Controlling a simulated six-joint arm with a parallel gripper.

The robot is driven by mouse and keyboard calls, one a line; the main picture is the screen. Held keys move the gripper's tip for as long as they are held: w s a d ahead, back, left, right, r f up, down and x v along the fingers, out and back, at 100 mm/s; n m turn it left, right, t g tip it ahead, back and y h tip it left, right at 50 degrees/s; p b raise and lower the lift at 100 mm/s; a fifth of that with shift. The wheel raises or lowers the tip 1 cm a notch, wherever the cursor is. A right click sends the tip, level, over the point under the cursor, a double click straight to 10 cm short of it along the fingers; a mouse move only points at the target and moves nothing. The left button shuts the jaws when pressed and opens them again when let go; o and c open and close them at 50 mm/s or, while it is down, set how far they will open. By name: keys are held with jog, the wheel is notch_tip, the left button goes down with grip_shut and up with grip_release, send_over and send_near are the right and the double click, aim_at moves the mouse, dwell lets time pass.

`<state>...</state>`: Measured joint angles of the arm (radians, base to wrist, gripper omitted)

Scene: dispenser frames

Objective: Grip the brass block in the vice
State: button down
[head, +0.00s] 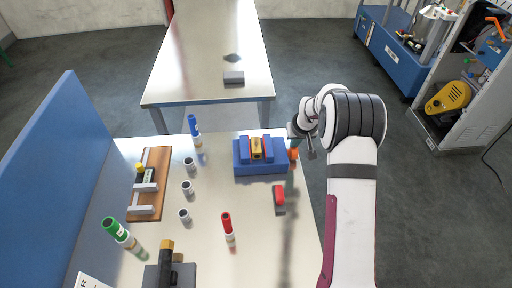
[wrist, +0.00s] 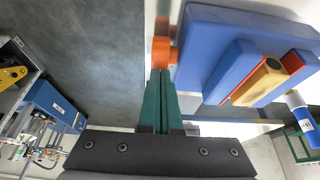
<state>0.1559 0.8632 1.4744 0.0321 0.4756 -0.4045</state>
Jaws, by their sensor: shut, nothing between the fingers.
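The blue vice (head: 260,169) stands near the far right part of the table, with two raised blue jaws. The brass block (head: 257,148) sits upright between the jaws; it also shows in the wrist view (wrist: 258,84). A thin red-orange strip lies beside the block, and I cannot tell whether both jaws touch the block. The vice's orange knob (head: 293,155) is on its right side. My gripper (wrist: 161,72) has its green fingers together and empty, with the tips at or just short of the orange knob (wrist: 161,52). Contact is unclear.
A red-topped block (head: 279,198) lies in front of the vice. A second table (head: 200,60) stands behind.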

jog(key=shift+w+f, duration=0.25)
jog(key=shift+w, duration=0.7)
dwell(1.2)
jog(key=shift+r, duration=0.1)
jog(key=shift+r, duration=0.9)
jog(key=shift+s, duration=1.3)
jog(key=shift+f, duration=0.8)
jog(key=shift+w+f, duration=0.2)
jog(key=shift+w, duration=1.1)
dwell(0.5)
